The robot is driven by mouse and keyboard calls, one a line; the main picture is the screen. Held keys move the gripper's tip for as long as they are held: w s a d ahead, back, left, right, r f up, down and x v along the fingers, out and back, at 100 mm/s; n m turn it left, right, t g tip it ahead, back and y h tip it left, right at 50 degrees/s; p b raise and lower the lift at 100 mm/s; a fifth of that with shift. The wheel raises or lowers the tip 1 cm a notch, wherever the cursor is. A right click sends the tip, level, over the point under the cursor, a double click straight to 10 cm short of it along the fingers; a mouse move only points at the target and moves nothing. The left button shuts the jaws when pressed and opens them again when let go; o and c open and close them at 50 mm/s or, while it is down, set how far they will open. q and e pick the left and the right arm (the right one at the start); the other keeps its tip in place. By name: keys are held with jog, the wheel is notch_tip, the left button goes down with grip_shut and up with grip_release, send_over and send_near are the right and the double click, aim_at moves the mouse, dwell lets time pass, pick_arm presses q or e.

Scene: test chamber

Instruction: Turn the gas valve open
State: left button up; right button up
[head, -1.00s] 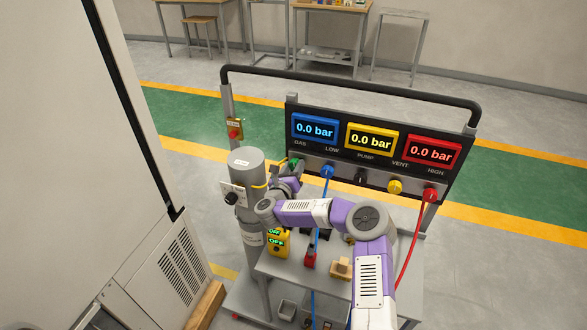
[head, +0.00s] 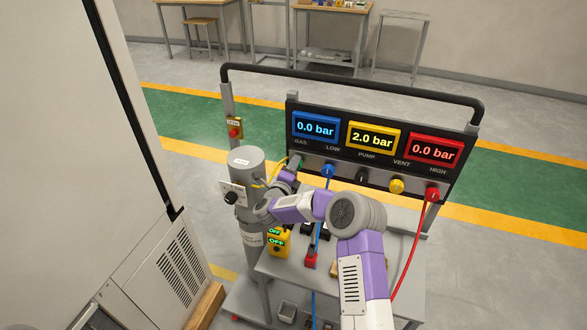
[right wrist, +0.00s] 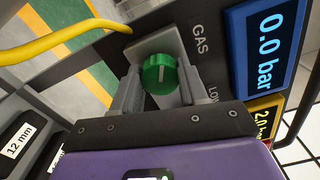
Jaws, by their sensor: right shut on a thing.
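The gas valve is a green knob (right wrist: 160,74) under the GAS label in the right wrist view. A pale line runs across its face, upright in that picture. My right gripper (right wrist: 160,90) is shut on this knob, with one finger on each side of it. In the head view, my right gripper (head: 292,167) is at the left end of the panel and hides most of the knob. The blue gauge (head: 317,127) above reads 0.0 bar. My left gripper is not in view.
The yellow gauge (head: 373,138) reads 2.0 bar and the red gauge (head: 434,149) reads 0.0 bar. A grey cylinder (head: 246,165) and a yellow hose (right wrist: 62,35) are close to my right gripper. A blue hose (head: 326,182) hangs beside my arm.

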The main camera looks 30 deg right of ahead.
jog(key=n, duration=0.5)
jog(key=shift+f+n, duration=0.1)
jog(key=shift+n, duration=0.2)
dwell(0.4)
jog(key=o, duration=1.1)
jog(key=shift+c, duration=0.2)
jog(key=v, duration=0.7)
jog(key=shift+s+a+p, duration=0.2)
jog(key=shift+s+p, duration=0.05)
jog(key=shift+p, duration=0.1)
